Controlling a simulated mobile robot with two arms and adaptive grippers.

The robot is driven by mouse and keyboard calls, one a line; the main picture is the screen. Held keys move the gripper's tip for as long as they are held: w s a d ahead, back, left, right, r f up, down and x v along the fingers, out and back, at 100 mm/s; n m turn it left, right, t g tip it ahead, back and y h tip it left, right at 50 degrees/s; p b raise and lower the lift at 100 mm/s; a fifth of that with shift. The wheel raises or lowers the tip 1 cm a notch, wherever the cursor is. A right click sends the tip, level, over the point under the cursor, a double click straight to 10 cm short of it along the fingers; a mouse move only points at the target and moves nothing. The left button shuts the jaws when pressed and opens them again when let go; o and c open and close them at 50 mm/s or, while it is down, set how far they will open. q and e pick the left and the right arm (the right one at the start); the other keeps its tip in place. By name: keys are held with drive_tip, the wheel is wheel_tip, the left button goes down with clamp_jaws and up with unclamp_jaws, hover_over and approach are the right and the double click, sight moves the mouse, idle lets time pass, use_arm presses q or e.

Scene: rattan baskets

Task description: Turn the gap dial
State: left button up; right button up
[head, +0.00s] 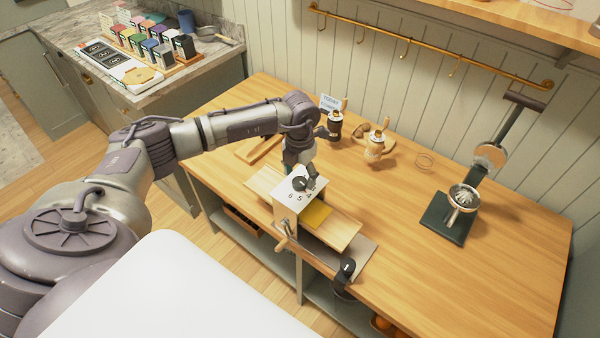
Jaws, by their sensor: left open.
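The gap dial (299,184) is a dark round knob on a pale plate with the numbers 6, 5 and 4 in front of it. The plate is the top of a small machine (286,208) on the wooden counter, with a handle (282,244) at its front left. My left gripper (309,180) is open and points down at the dial from behind. A dark finger shows just right of the knob; I cannot tell whether it touches. The gripper and wrist hide the back of the plate. My right gripper is not in view.
A dark clamp-like part (345,270) stands at the counter's front edge. The counter's middle right is clear.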

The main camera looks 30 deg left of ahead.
use_arm(q)
drive_tip(key=shift+f, duration=0.8)
drive_tip(key=c, duration=1.1)
drive_tip(key=shift+c, duration=0.2)
drive_tip(key=shift+m+b, duration=0.6)
drive_tip(key=shift+b, duration=0.1)
drive_tip(key=m+b, duration=1)
drive_tip(key=b, duration=0.1)
drive_tip(key=shift+f, duration=0.1)
drive_tip(key=shift+r+m+b, duration=0.2)
drive_tip(key=shift+m+b, duration=1.6)
drive_tip(key=shift+m, duration=0.6)
